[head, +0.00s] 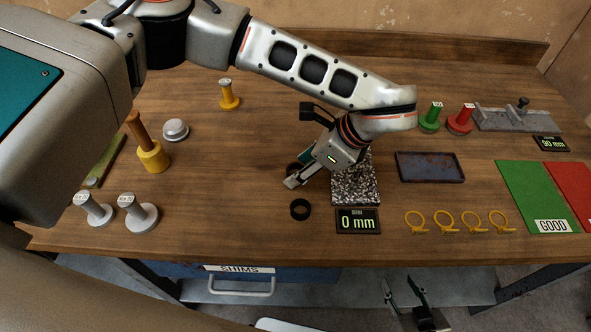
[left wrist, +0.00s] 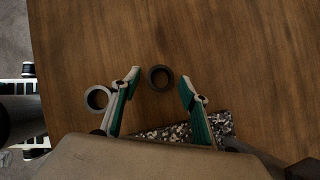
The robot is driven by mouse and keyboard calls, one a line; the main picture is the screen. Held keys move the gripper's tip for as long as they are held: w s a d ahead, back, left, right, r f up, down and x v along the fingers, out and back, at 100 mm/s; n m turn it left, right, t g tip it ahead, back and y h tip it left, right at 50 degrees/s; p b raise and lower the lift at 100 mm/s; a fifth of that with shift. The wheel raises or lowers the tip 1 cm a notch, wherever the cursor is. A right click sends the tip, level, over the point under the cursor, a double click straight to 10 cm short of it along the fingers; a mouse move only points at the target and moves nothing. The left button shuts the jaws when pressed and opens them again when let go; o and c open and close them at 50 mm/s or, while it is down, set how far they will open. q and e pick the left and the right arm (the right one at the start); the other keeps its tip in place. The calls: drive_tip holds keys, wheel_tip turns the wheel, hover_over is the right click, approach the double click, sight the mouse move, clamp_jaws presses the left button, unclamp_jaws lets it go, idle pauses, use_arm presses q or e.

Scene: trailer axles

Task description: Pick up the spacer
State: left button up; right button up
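Two dark ring-shaped spacers lie on the wooden table. One spacer (head: 291,168) is partly hidden behind my left gripper in the head view; in the left wrist view this spacer (left wrist: 151,79) sits between the fingertips, with wood showing around it. The other spacer (head: 300,216) lies nearer the front edge; it also shows in the left wrist view (left wrist: 88,99), outside the left finger. My left gripper (head: 296,180) is open and empty, also in the left wrist view (left wrist: 160,82). My right gripper (head: 402,292) hangs low in front of the table, fingers apart and empty.
A speckled block (head: 355,190) with a "0 mm" display (head: 358,221) stands right of my left gripper. Yellow rings (head: 446,230), a dark tray (head: 430,167) and a green mat (head: 533,195) lie further right. Grey pegged discs (head: 142,218) stand left.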

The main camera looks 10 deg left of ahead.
use_arm(q)
drive_tip(key=c, duration=0.8)
